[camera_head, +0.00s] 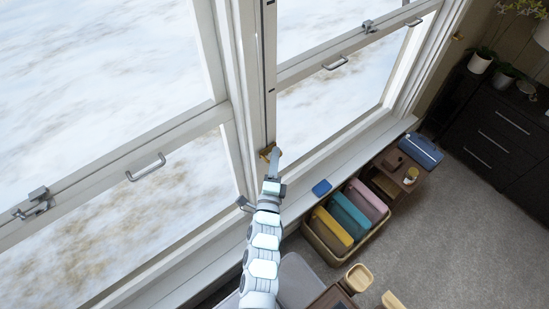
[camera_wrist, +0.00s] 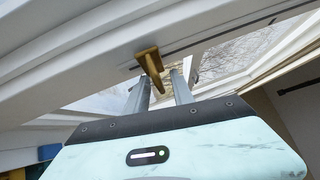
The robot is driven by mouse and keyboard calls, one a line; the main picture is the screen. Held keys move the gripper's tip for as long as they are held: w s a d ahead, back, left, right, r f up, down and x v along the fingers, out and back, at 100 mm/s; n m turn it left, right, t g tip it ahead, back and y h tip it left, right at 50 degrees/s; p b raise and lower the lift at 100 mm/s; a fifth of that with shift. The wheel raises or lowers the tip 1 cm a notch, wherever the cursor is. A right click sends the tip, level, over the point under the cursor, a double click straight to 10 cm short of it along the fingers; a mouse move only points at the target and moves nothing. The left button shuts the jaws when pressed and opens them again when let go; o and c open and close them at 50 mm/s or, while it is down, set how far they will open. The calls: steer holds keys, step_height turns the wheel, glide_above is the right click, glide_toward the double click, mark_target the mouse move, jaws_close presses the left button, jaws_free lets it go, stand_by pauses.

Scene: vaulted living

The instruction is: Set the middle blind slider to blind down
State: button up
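The middle blind slider is a small brass piece (camera_head: 266,153) low on the white post between two windows. In the wrist view the slider (camera_wrist: 149,62) shows as a brass plate with a handle sticking out toward my gripper. My gripper (camera_head: 275,163) is right at the slider, its fingers reaching up to the post. In the wrist view my gripper (camera_wrist: 160,78) has its two grey fingers apart, one on each side of the handle. A gap shows on the left; contact on the right is unclear. In the head view the fingers partly cover the slider.
Another brass piece (camera_head: 457,36) sits on the wall at the far right. Window handles (camera_head: 146,167) stick out on both sides of the post. Below are a window sill (camera_head: 345,160), a basket (camera_head: 318,244) of coloured items, a low wooden table (camera_head: 401,176) and a dark cabinet (camera_head: 500,125).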

jaws_close()
stand_by(1.2)
